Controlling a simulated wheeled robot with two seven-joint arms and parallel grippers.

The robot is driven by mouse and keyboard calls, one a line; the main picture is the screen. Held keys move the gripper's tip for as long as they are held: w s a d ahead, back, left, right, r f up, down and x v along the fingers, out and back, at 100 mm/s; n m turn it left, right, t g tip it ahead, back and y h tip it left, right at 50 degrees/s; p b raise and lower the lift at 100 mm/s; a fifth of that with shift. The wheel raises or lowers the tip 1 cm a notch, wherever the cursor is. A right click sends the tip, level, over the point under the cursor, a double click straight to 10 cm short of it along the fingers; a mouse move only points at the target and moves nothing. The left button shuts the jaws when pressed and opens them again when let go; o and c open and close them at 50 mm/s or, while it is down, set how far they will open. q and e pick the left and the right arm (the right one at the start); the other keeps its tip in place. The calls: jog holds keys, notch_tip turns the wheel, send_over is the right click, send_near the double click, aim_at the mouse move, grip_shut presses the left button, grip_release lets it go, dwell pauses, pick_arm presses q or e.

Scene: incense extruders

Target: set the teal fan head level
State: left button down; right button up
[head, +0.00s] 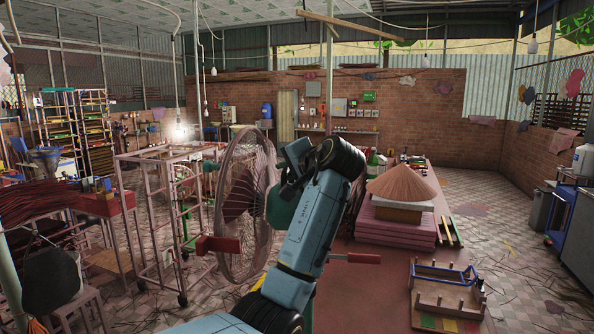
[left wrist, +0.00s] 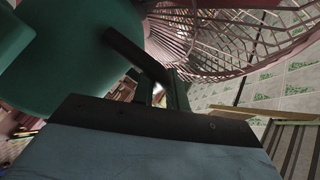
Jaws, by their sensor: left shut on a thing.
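The fan head has a teal motor housing (head: 282,207) behind a round pinkish wire cage (head: 240,215), which faces left in the head view and stands close to upright. My arm hides part of the housing, so its exact tilt is hard to judge. My left gripper (head: 298,152) is at the top rear of the fan head. In the left wrist view the teal housing (left wrist: 75,55) fills the upper left, and a dark bar (left wrist: 135,52) runs from it to my left gripper (left wrist: 168,88), which is shut on that bar. My right gripper is out of view.
Red grips stick out at the left (head: 218,244) and right (head: 365,258) near the fan. A pink metal rack (head: 160,215) stands left. A straw hat (head: 402,182) tops stacked pink trays (head: 395,228) at right. A small wooden frame (head: 447,290) lies front right.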

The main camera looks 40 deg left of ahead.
pick_arm(q)
jog(key=c, duration=1.7)
grip_release()
jog(key=shift+a, duration=0.1)
jog(key=shift+d, duration=0.35)
jog(key=b+v, duration=0.3)
jog(key=v, duration=0.9)
jog(key=shift+s+d+r, duration=0.15)
jog(key=shift+d+r, duration=0.1)
jog(key=shift+d, duration=0.1)
